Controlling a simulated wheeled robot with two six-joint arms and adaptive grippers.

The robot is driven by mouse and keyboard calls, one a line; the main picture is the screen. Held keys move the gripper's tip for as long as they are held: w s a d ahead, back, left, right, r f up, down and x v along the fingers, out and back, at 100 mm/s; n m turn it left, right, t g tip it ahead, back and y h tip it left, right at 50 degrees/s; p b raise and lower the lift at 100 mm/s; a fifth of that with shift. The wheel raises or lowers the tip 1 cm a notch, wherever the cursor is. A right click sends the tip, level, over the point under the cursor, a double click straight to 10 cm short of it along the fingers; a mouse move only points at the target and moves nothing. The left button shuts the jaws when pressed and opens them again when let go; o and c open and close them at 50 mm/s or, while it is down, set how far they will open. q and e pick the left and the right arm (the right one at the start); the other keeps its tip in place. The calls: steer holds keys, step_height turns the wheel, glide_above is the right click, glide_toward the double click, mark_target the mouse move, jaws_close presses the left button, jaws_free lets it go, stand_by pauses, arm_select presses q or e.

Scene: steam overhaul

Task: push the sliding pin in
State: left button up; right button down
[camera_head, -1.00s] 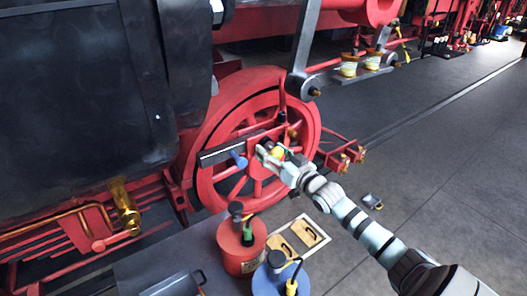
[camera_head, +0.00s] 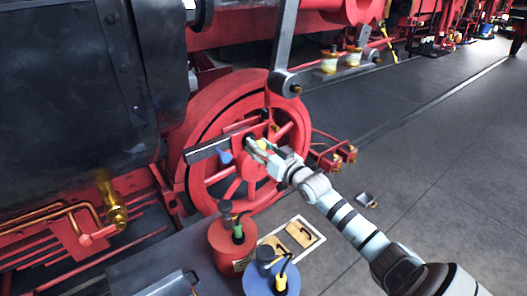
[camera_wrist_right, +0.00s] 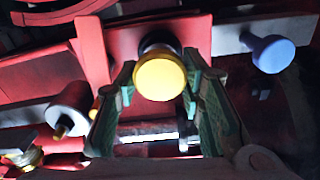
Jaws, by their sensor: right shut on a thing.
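A round yellow knob (camera_wrist_right: 160,78), which looks like the sliding pin's head, sits on a red block in front of the red spoked wheel (camera_head: 292,125). In the head view the knob (camera_head: 262,145) is partly covered by my right gripper (camera_head: 256,148). In the right wrist view its green-padded fingers (camera_wrist_right: 160,88) stand on either side of the knob, shut on it. The pin's shaft behind the knob is mostly hidden. A blue knob (camera_wrist_right: 273,54) sits on the grey bar to the right; it also shows in the head view (camera_head: 224,157). My left gripper is not in view.
A red can (camera_head: 232,243), a blue can (camera_head: 272,283) and a tray with wooden pieces (camera_head: 321,236) stand on the grey surface below the wheel. A grey link (camera_head: 285,50) hangs above the wheel. The floor at the right is mostly clear.

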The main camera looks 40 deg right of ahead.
steer(key=c, duration=1.3)
jaws_free()
steer(key=shift+w, duration=0.2)
steer(key=shift+o, duration=1.2)
steer(key=shift+w+a+f, duration=0.1)
steer(key=shift+w+f, duration=0.05)
steer(key=shift+w, duration=0.2)
steer(key=shift+w+f, duration=0.2)
steer(key=shift+w, duration=0.15)
steer(key=shift+s+r, duration=0.3)
steer(key=shift+r, duration=0.05)
steer(key=r, duration=0.9)
steer(key=shift+w+r, duration=0.2)
steer(key=shift+w, duration=0.1)
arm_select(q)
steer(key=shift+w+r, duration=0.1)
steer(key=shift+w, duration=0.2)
arm_select(e)
steer(key=shift+f, duration=0.1)
